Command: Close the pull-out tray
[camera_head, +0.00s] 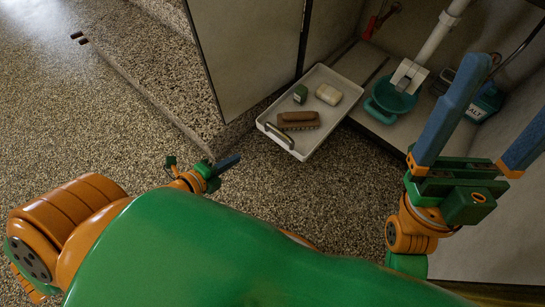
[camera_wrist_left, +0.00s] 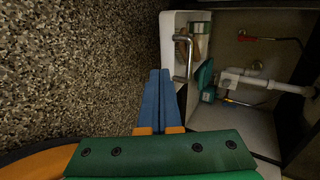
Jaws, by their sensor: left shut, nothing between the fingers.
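The white pull-out tray (camera_head: 312,148) is pulled out from under the open cabinet, over the speckled floor. It has a metal bar handle (camera_head: 279,135) on its front. A brown brush (camera_head: 298,120), a pale soap bar (camera_head: 328,95) and a small green box (camera_head: 300,93) lie in it. My left gripper (camera_head: 236,158) is shut and empty, in front of the tray and left of the handle, apart from it. In the left wrist view the blue fingers (camera_wrist_left: 160,75) are together, and the tray handle (camera_wrist_left: 186,56) is just beyond them. My right gripper (camera_head: 505,105) is open and empty at right.
A cabinet door panel (camera_head: 247,55) stands left of the tray. Inside the cabinet are a teal bucket (camera_head: 388,103), a white drain pipe (camera_head: 440,35), a teal box (camera_head: 485,103) and a red-handled tool (camera_head: 376,24). The floor before the tray is clear.

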